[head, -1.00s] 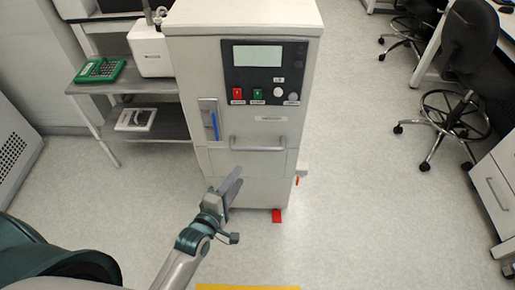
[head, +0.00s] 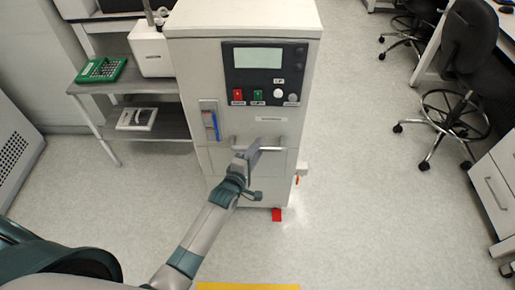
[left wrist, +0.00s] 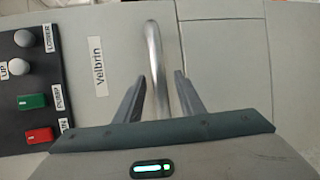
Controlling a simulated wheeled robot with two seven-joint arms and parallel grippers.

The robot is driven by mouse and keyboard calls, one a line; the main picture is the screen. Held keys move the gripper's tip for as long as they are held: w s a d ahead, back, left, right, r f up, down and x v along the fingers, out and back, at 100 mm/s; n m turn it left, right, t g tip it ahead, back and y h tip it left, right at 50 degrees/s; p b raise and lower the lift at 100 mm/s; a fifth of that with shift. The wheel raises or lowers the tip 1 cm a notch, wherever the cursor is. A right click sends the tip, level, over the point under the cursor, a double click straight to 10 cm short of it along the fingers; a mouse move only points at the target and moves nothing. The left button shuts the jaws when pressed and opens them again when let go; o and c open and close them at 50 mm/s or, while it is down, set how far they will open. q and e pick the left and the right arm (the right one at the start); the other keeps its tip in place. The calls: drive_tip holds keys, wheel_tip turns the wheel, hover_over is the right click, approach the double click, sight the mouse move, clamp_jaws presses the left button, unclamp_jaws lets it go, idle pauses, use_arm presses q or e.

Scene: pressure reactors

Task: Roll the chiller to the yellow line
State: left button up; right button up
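The chiller is a tall light-grey cabinet (head: 235,100) with a dark control panel (head: 265,73), standing upright at centre in the head view. Its metal bar handle (left wrist: 152,45) crosses the front and is partly covered by my gripper in the head view. My left gripper (head: 262,147) is at the handle. In the left wrist view its two fingers (left wrist: 160,76) are apart, with the bar between them and a gap on the right side. The yellow line (head: 248,286) lies on the floor at the bottom edge, in front of the chiller. My right gripper is not in view.
A grey shelf (head: 150,88) with a green device (head: 100,69) and a white box (head: 152,50) stands close to the chiller's left. A red piece (head: 277,214) is at its front right foot. Chairs (head: 468,45) and drawers (head: 495,190) are at right. The floor between is clear.

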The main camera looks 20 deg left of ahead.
use_arm(q)
drive_tip(key=shift+w+f, duration=0.1)
drive_tip(key=shift+w, duration=0.4)
clamp_jaws()
drive_tip(key=shift+s+d, duration=0.1)
